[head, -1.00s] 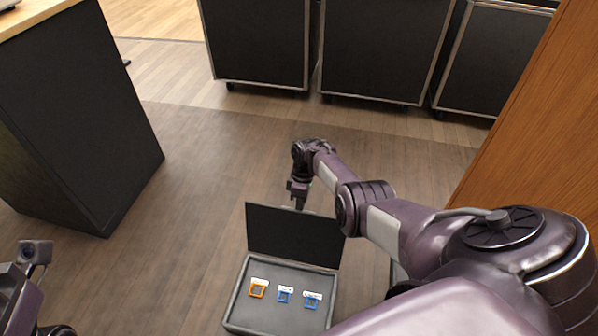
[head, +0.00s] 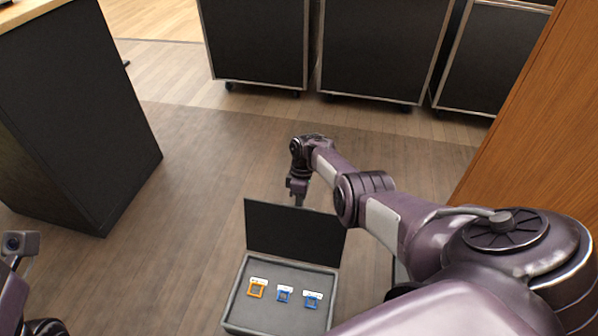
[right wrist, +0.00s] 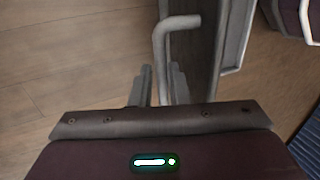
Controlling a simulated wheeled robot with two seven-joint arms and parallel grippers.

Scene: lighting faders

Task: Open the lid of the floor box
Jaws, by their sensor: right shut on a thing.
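The floor box (head: 235,305) is at the bottom centre of the head view with its dark lid (head: 293,230) raised, standing up along the far side. Inside are one orange and two blue framed sockets. My right gripper (head: 299,198) points down behind the lid's top edge; its fingertips are partly hidden there. In the right wrist view its fingers (right wrist: 161,88) are shut on the grey bent lid handle (right wrist: 160,50), whose hooked end sticks out past them. Only part of my left arm shows at the left edge of the head view; its fingers are out of sight.
A black cabinet with a wooden top (head: 75,130) stands at the left. Black wheeled cases (head: 380,50) line the back. A wooden panel (head: 530,130) rises at the right. The floor (head: 190,200) left of the box is clear.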

